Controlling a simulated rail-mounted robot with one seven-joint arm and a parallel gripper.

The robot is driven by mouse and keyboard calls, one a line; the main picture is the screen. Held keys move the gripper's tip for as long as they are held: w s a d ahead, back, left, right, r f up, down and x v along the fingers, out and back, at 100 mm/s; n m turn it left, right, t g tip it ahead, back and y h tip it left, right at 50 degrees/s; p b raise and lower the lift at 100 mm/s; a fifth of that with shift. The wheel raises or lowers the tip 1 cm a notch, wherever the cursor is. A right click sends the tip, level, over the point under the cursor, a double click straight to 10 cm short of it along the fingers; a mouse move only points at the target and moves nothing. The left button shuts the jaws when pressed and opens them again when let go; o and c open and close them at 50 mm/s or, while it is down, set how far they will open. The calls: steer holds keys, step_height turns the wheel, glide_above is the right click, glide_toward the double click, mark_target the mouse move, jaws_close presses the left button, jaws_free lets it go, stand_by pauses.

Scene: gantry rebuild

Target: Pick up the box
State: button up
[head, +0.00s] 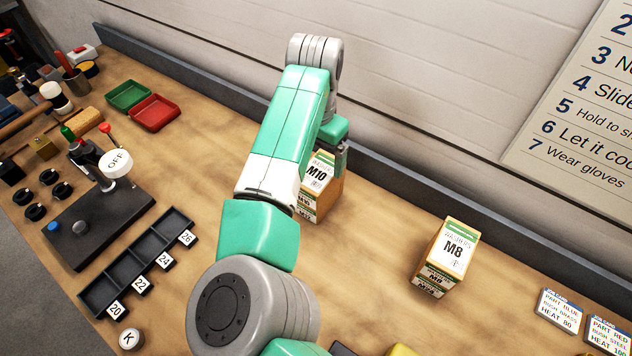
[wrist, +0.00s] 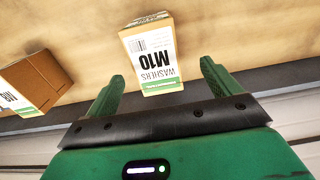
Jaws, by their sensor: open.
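A tan box marked M10 with a white and green washers label (head: 318,177) stands on the wooden bench, partly hidden behind my arm in the head view. In the wrist view the M10 box (wrist: 150,60) is upside down in the picture, in front of my gripper. My gripper (wrist: 162,76) is open, with one green finger on each side of the near end of this box. I cannot tell whether either finger touches it. In the head view my gripper (head: 340,148) is mostly hidden, at the back of the box. A similar box marked M8 (head: 447,253) stands apart to the right.
A low grey ledge (head: 400,187) and the wall run behind the boxes. Red (head: 154,112) and green (head: 128,95) trays lie at the back left. A black numbered rack (head: 140,262) and a dark device (head: 95,225) are at left. Bench between the boxes is clear.

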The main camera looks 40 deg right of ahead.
mark_target(320, 172)
steer(key=f, duration=0.2)
steer(key=f+b, duration=0.1)
steer(key=f, duration=0.2)
steer(key=f+b, duration=0.1)
steer(key=f, duration=0.1)
steer(key=shift+s+d+f, duration=0.15)
steer(key=shift+s+f, duration=0.2)
steer(key=shift+s, duration=0.05)
steer(key=c, duration=1.4)
steer(key=shift+r, duration=0.1)
step_height(320, 172, up, 4)
steer(key=shift+s+f+p, duration=0.1)
steer(key=shift+p, duration=0.6)
steer(key=s+a+p, duration=0.1)
steer(key=s+a, duration=0.1)
steer(key=s, duration=0.2)
steer(key=s+a+r+p, duration=0.1)
steer(key=s+a, duration=0.1)
steer(key=s, duration=0.3)
steer(key=s+a+p, duration=0.1)
steer(key=s+a, duration=0.1)
steer(key=s, duration=0.3)
steer(key=shift+s+r, duration=0.15)
steer(key=shift+s, duration=0.1)
